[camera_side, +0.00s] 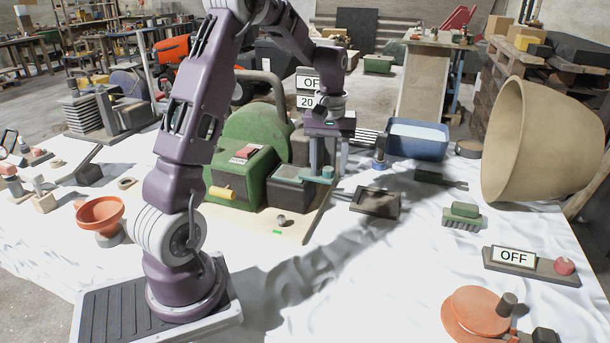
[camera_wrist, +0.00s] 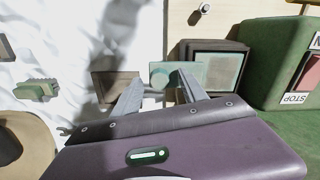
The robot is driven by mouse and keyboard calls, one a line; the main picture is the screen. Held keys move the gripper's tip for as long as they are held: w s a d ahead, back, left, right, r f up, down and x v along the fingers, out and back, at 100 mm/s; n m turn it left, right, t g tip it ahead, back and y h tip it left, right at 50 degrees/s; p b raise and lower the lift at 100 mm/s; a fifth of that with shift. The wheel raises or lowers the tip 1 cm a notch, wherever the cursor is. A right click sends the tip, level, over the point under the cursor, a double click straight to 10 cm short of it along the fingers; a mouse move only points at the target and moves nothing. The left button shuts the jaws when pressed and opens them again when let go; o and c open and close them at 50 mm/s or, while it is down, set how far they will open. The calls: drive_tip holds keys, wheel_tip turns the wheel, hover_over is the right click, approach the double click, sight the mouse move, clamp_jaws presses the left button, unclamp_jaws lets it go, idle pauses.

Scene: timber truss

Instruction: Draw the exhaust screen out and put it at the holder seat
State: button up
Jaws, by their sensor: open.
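The exhaust screen (camera_side: 318,175) is a teal piece with a rounded grip end, sticking out to the right from the dark square housing (camera_side: 291,187) on the green machine. In the wrist view the screen's teal grip (camera_wrist: 159,77) lies between my fingers, and its flat part runs toward the housing (camera_wrist: 214,68). My gripper (camera_side: 328,166) points down at the grip with fingers apart, one on either side; I cannot tell whether they touch it. A dark shallow tray (camera_side: 375,203), likely the holder seat, lies empty on the cloth right of the housing; it also shows in the wrist view (camera_wrist: 107,84).
The green machine (camera_side: 242,176) with a red STOP switch stands left of the housing. A blue basin (camera_side: 417,139), a green brush (camera_side: 462,217) and a large tan bowl (camera_side: 535,142) lie to the right. Cloth in front of the tray is clear.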

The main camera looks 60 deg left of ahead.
clamp_jaws()
drive_tip(key=shift+r, duration=0.15)
wheel_tip(320, 180, up, 10)
idle(0.3)
drive_tip(key=c, duration=1)
unclamp_jaws()
clamp_jaws()
